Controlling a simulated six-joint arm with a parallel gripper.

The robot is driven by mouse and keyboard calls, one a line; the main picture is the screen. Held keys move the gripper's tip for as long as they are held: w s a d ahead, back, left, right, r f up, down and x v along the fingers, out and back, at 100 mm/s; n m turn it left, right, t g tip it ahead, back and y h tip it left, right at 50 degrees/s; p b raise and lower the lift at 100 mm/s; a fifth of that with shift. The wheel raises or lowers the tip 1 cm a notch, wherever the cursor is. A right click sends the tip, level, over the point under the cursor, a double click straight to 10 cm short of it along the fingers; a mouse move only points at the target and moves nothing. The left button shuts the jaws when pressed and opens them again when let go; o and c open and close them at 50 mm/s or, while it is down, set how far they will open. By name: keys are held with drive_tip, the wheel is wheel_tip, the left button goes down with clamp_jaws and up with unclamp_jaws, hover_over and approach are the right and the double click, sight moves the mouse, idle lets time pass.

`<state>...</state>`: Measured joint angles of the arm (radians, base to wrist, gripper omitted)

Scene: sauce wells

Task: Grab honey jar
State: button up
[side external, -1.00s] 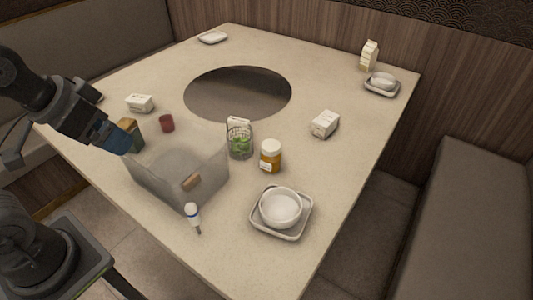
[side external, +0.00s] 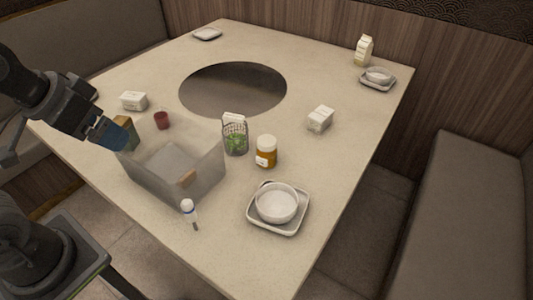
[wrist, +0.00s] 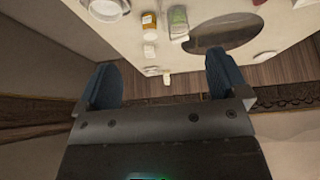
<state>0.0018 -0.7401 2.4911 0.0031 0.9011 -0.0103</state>
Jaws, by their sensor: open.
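The honey jar (side external: 266,152) is amber with a white lid and a pale label. It stands upright on the table, right of the wire basket, and also shows near the top of the wrist view (wrist: 149,24). My gripper (side external: 122,140) is at the left, above the far left corner of the clear bin, well apart from the jar. In the wrist view its two blue fingers (wrist: 163,80) are spread with nothing between them.
A clear bin (side external: 205,165) and a wire basket (side external: 235,138) with green contents stand between my gripper and the jar. A white-capped tube (side external: 189,212) and a bowl (side external: 277,202) on a tray are nearer the front. The table has a large round opening (side external: 232,90).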

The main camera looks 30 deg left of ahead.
drive_tip(key=w+r+n+g, duration=0.1)
drive_tip(key=w+r+n, duration=0.1)
drive_tip(key=w, duration=0.7)
drive_tip(key=n+g+y, duration=0.2)
drive_tip(key=n+y, duration=0.2)
drive_tip(key=n, duration=0.4)
hover_over(267, 141)
drive_tip(key=s+d, duration=0.3)
drive_tip(key=d, duration=0.1)
wheel_tip(267, 141, down, 17)
drive_tip(key=x, duration=0.8)
drive_tip(key=shift+a+f, duration=0.15)
drive_tip(key=shift+f, duration=0.2)
drive_tip(key=shift+d+x, duration=0.15)
drive_tip(key=shift+x, duration=1.15)
drive_tip(key=shift+d+x, duration=0.2)
drive_tip(key=shift+x, duration=1.1)
drive_tip(key=shift+w+f, duration=0.1)
drive_tip(key=shift+w, duration=0.05)
drive_tip(key=shift+c, duration=0.2)
drive_tip(key=c, duration=1.5)
